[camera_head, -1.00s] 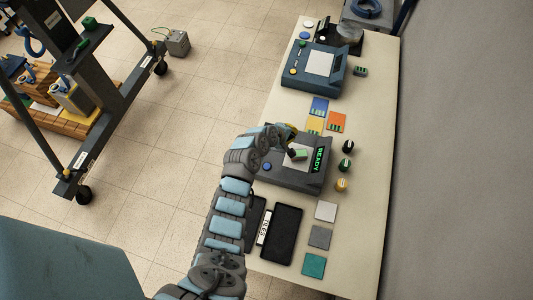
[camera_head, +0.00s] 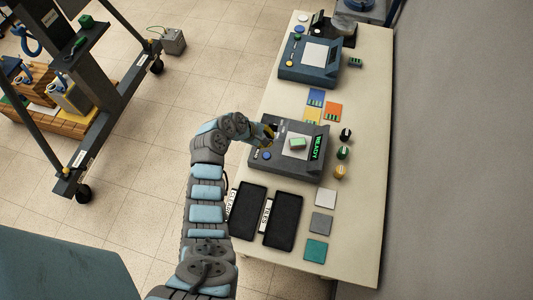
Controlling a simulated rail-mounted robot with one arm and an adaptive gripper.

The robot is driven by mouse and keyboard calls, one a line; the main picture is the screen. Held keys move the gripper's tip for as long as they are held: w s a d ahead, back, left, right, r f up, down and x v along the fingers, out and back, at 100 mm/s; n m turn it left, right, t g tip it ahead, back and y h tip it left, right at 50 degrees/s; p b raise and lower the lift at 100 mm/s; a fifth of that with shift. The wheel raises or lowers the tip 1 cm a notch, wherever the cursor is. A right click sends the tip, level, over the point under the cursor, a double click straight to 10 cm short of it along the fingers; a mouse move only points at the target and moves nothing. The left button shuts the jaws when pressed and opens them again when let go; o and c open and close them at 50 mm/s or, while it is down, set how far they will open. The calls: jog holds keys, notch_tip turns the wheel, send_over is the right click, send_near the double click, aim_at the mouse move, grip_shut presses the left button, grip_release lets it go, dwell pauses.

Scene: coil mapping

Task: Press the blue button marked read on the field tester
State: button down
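The field tester (camera_head: 284,170) is a dark grey box on the bench, with a lit green READY display (camera_head: 317,147) on its right side. A small green-topped block (camera_head: 297,142) lies on its pale pad. The blue button (camera_head: 267,155) is on the tester's left edge and is visible; its label is too small to read. My gripper (camera_head: 270,131) is over the tester's upper left part, just above the blue button in the picture and apart from the block. Its fingertips are small and dark, so its opening is unclear. It hides part of the tester's left edge.
A second blue-grey device (camera_head: 308,75) with several buttons stands farther back. Coloured cards (camera_head: 333,110), knobs (camera_head: 345,134), two black trays (camera_head: 284,222) and square tiles (camera_head: 321,223) lie around the tester.

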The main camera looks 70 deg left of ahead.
jog(key=shift+f, duration=0.15)
jog(key=b, duration=0.7)
send_over(274, 152)
jog(key=s, duration=0.2)
jog(key=f, duration=0.6)
jog(key=shift+s+d, duration=0.15)
jog(key=shift+s, duration=0.05)
jog(key=shift+f, duration=1.25)
jog(key=shift+f, duration=0.15)
jog(key=shift+f, duration=0.25)
jog(key=shift+f, duration=0.4)
jog(key=shift+r, duration=0.1)
jog(key=shift+r+p, duration=0.75)
jog(key=shift+p, duration=0.3)
